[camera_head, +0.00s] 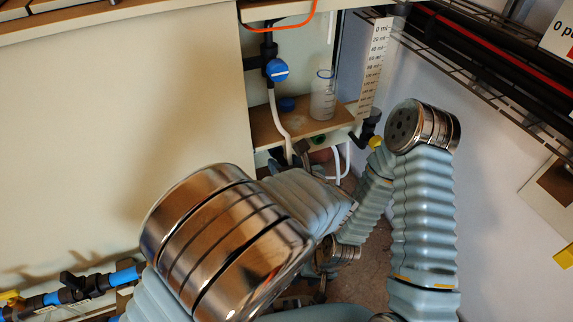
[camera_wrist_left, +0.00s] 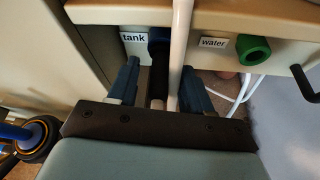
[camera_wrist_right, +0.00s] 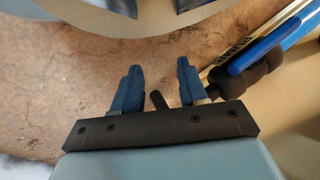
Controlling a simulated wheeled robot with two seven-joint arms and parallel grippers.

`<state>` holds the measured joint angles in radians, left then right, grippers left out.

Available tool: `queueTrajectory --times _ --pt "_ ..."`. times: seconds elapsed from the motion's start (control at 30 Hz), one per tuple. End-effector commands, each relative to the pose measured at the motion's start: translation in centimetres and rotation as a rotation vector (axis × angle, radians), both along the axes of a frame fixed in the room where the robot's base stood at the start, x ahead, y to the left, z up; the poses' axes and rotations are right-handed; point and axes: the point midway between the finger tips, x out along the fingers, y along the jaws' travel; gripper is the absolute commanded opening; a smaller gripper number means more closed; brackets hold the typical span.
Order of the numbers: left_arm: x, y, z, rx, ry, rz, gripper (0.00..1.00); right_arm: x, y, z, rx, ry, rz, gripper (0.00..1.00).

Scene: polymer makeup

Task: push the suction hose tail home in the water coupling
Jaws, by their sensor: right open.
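The white suction hose (camera_head: 276,110) hangs from a blue-handled valve (camera_head: 277,70) and runs down past the shelf's left end. In the left wrist view the hose (camera_wrist_left: 181,35) passes between the fingers of my left gripper (camera_wrist_left: 160,68), nearer the right finger. These fingers are apart, with no visible grip on it. The hose's tail end is hidden. A green ring-shaped coupling (camera_wrist_left: 254,49) sits beside the "water" label (camera_wrist_left: 213,42), right of my left gripper. A dark blue and black coupling (camera_wrist_left: 158,42) sits beside the "tank" label. My right gripper (camera_wrist_right: 157,68) is open and empty above the floor.
A wooden shelf (camera_head: 327,126) holds a clear beaker (camera_head: 322,97) and a blue cap. Thin white tubes (camera_head: 346,162) loop below it. A wire rack (camera_head: 490,65) lines the right wall. A blue pipe with black fittings (camera_wrist_right: 240,75) lies right of my right gripper.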

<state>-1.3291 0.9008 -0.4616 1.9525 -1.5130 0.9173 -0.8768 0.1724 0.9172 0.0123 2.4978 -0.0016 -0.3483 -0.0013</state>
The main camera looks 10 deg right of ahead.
Motion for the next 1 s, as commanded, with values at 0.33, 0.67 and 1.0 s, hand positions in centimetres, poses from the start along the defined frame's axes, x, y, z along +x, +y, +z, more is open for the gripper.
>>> queueTrajectory --times 0.33,0.67,1.0 --pt "0.0 0.0 0.0 0.000 0.000 0.000 0.00 0.0 0.0 0.0 0.000 0.000 0.000 0.43" --pt "-0.3 -0.1 0.0 0.000 0.000 0.000 0.00 0.0 0.0 0.1 0.000 0.000 0.000 0.43" --pt "-1.1 -0.2 0.0 0.001 0.001 0.000 0.00 0.0 0.0 0.3 0.000 0.000 0.000 0.43"
